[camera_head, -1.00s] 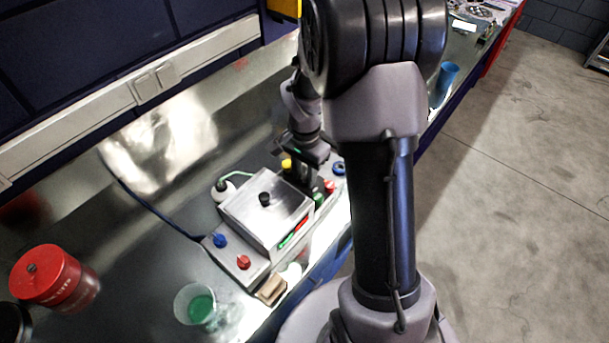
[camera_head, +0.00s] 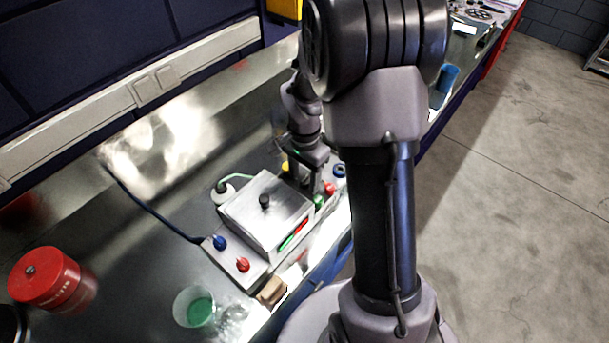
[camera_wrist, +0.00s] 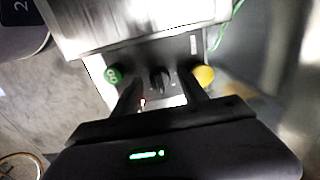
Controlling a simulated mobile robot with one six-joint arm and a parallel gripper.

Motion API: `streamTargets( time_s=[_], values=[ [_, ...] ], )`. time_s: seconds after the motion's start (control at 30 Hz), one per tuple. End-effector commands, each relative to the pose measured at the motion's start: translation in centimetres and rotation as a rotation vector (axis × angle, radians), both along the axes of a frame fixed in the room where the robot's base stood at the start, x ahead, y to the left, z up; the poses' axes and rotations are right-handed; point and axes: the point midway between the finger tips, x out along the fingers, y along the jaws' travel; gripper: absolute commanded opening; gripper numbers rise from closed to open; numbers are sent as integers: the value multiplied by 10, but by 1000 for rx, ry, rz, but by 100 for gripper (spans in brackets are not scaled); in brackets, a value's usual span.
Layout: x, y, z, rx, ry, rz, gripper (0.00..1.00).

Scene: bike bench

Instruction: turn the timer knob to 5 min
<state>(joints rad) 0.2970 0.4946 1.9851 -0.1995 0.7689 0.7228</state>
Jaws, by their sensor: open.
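The machine is a metal box with a lid (camera_head: 262,205) on the bench, with coloured knobs at both ends. In the wrist view a dark knob (camera_wrist: 158,79) sits on its end panel between a green button (camera_wrist: 113,75) and a yellow knob (camera_wrist: 204,75); I take it for the timer knob. My gripper (camera_wrist: 160,95) is open, its two fingers pointing at the panel on either side of the dark knob. Whether they touch it I cannot tell. In the head view my gripper (camera_head: 312,184) is over the right end of the machine, hiding part of the panel. The dial marks are unreadable.
A blue knob (camera_head: 219,242) and a red knob (camera_head: 242,265) are on the near-left panel. A beaker of green liquid (camera_head: 200,312), a red canister (camera_head: 50,280) and a brown block (camera_head: 271,291) stand nearby.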

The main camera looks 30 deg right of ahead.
Motion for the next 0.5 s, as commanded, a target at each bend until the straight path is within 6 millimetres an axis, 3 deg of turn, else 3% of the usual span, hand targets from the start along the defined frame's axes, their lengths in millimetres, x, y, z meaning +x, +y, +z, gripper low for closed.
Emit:
streamTargets(
  time_s=[0.13, 0.23, 0.5],
  values=[
    [0, 0, 5, -1, -1, 0, 50],
    [0, 0, 20, 0, -2, 1, 50],
    [1, 0, 99, -2, -4, 0, 50]
  ],
)
